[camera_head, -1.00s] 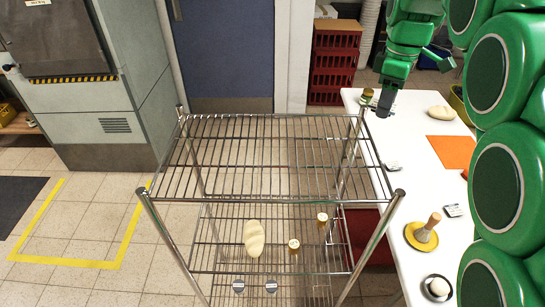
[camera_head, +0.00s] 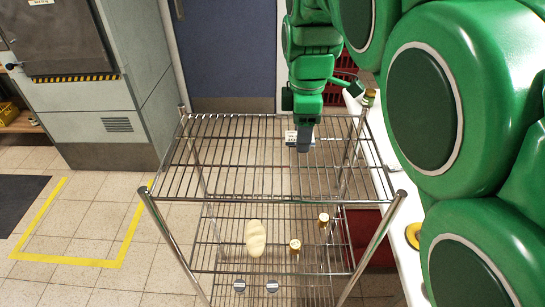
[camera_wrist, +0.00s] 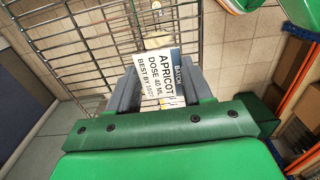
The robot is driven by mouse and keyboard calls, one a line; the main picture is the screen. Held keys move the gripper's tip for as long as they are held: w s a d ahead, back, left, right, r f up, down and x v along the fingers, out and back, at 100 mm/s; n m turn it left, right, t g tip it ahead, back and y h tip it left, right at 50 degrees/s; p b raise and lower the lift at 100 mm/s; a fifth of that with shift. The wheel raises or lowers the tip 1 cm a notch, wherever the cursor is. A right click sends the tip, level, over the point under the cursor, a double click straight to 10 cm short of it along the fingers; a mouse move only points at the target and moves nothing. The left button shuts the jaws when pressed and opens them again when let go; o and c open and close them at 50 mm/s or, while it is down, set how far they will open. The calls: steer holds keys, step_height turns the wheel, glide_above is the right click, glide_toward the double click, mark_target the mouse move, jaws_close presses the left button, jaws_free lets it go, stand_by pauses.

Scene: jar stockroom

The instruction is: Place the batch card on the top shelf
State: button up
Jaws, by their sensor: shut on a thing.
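My gripper (camera_head: 300,146) is shut on the batch card, a small white card (camera_head: 291,137) with dark print. In the wrist view the card (camera_wrist: 157,78) sits between the fingers (camera_wrist: 160,90), and its text reads "BATCH", "APRICOT", "DOSE 40 ML" and a best-by line. The gripper is over the rear right part of the top shelf (camera_head: 230,155), a bare wire rack of chrome rods. I cannot tell how high the card is above the wires.
The lower shelf holds a pale loaf-shaped thing (camera_head: 255,238) and two small amber jars with light lids (camera_head: 295,246). Two round dark items (camera_head: 272,286) show lower down. Chrome corner posts (camera_head: 394,205) rise at the shelf's corners. My arm hides most of the white table at right.

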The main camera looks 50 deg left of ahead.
mark_target(299, 175)
steer(key=shift+f, duration=4.95)
steer(key=shift+f, duration=0.15)
steer(key=o, duration=1)
steer(key=shift+o, duration=0.2)
step_height(299, 175, up, 12)
steer(key=shift+r, duration=0.15)
